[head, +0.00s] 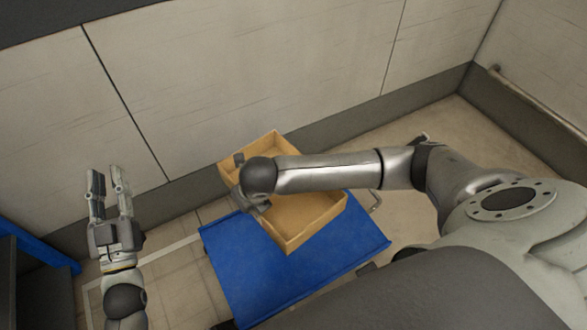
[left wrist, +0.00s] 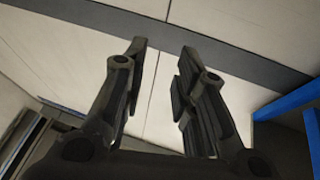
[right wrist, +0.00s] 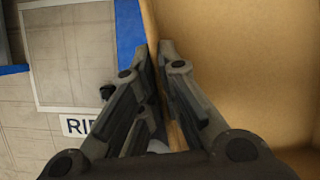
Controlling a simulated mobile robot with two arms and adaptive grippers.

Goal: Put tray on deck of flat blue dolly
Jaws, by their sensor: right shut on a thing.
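The tray (head: 290,240) is a shallow, open tan box, and it looks empty. In the head view it is over the blue dolly (head: 250,280), set at an angle and reaching past the deck's far edge toward the wall. I cannot tell whether it rests on the deck. My right gripper (right wrist: 158,50) is shut on the tray's left wall, which also shows in the right wrist view (right wrist: 220,60). My right forearm hides part of the tray. My left gripper (head: 108,178) is open and empty, left of the dolly; its spread fingers show in the left wrist view (left wrist: 160,60).
A pale panelled wall (head: 230,80) with a dark skirting runs close behind the tray. A blue-edged frame (head: 40,245) stands at the far left. A rail (head: 540,105) runs along the right wall.

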